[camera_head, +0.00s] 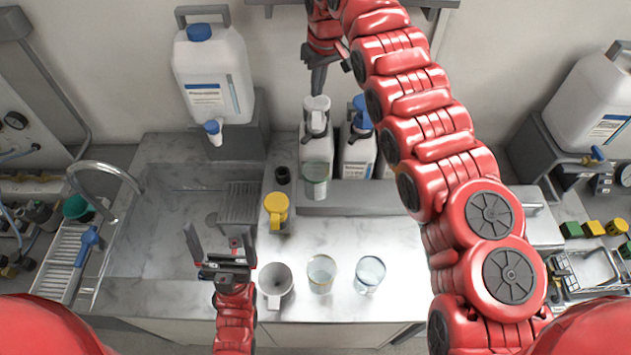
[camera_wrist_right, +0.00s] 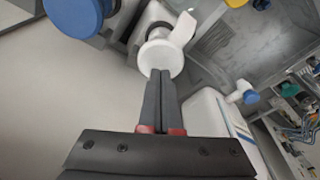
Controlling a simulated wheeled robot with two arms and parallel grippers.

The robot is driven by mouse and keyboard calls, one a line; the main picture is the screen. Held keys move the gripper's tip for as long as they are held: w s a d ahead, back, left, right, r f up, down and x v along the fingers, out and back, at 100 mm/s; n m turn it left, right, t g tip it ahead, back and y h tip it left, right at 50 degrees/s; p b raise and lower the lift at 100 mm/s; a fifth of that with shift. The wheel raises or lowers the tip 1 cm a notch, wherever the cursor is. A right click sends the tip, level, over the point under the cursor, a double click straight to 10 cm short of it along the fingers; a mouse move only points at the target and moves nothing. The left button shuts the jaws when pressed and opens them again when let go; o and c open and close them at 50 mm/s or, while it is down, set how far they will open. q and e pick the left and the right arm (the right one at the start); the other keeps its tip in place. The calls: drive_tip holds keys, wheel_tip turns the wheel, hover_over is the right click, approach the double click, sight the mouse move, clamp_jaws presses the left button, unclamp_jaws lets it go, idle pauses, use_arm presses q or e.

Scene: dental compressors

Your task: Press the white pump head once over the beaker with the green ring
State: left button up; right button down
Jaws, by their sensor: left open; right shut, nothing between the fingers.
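The white pump head (camera_head: 317,104) tops a white bottle (camera_head: 315,145) at the back of the counter. A clear beaker with a green ring (camera_head: 316,184) stands in front of that bottle, below the pump head. My right gripper (camera_head: 317,90) is shut and empty, pointing down just above the white pump head. In the right wrist view its closed fingertips (camera_wrist_right: 160,73) overlap the pump head's round top (camera_wrist_right: 160,58); I cannot tell whether they touch. My left gripper (camera_head: 221,243) is open and empty over the sink's front right part.
A blue-headed pump bottle (camera_head: 358,150) stands right beside the white one. A grey mug (camera_head: 275,282) and two clear beakers (camera_head: 322,272) (camera_head: 369,273) stand at the front. A yellow-topped item (camera_head: 276,208) is by the sink (camera_head: 150,235). The counter's right middle is clear.

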sight(317, 102)
drive_tip(key=shift+f, duration=0.15)
drive_tip(key=shift+s+f+b, duration=0.1)
drive_tip(key=shift+f+b, duration=1.85)
drive_tip(key=shift+f, duration=0.35)
drive_tip(key=shift+r, duration=0.1)
drive_tip(key=shift+r+p, duration=1.5)
drive_tip(key=shift+r, duration=0.85)
drive_tip(key=shift+r, duration=0.1)
wheel_tip(317, 102, up, 6)
drive_tip(key=p, duration=0.5)
